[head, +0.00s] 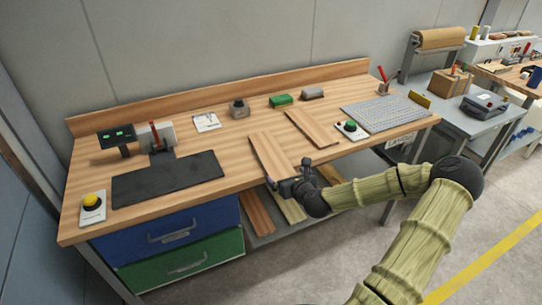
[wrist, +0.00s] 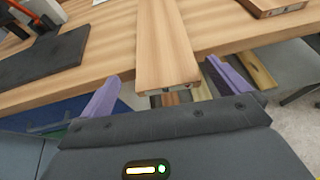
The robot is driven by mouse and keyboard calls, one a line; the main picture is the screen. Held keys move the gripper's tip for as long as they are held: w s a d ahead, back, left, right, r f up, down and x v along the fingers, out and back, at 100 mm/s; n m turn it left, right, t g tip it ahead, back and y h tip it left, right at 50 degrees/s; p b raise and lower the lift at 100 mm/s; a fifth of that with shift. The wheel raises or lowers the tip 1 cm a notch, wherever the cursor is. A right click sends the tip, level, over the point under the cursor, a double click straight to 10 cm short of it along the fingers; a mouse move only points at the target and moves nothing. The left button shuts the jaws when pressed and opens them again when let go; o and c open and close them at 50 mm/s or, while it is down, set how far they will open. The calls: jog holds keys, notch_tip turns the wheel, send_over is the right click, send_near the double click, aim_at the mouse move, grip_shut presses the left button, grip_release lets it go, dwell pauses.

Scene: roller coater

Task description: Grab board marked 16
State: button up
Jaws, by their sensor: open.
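A wooden board (head: 269,158) lies flat on the workbench, its near end jutting past the front edge. It also shows in the wrist view (wrist: 166,45), where its end face carries small dark marks too small to read. A second wooden board (head: 312,128) lies farther right, and its end shows in the wrist view (wrist: 272,5). I cannot tell which is marked 16. My gripper (head: 284,184) is at the bench's front edge by the first board's near end. In the wrist view my gripper (wrist: 163,72) is open, its purple fingers either side of that end, apart from it.
The workbench (head: 222,175) holds a black mat (head: 168,179), a yellow button box (head: 92,206), a green button box (head: 350,128) and a grey perforated plate (head: 386,112). More boards (head: 257,213) lie on the lower shelf, beside the blue drawer (head: 170,232). Open floor lies in front.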

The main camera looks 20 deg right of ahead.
aim_at(281, 171)
jog(key=shift+w+f, duration=0.2)
jog(key=shift+w, duration=0.3)
jog(key=shift+d+f+p+x, duration=0.2)
jog(key=shift+p+x, duration=0.1)
jog(key=shift+x, duration=1)
jog(key=shift+d+f+p+x, duration=0.1)
jog(key=shift+f+p+x, duration=0.15)
jog(key=shift+x, duration=1.05)
jog(key=shift+s, duration=0.2)
jog(key=shift+r, duration=0.1)
jog(key=c, duration=1.1)
notch_tip(281, 171, up, 10)
jog(key=shift+r+b, duration=0.1)
jog(key=shift+b, duration=0.2)
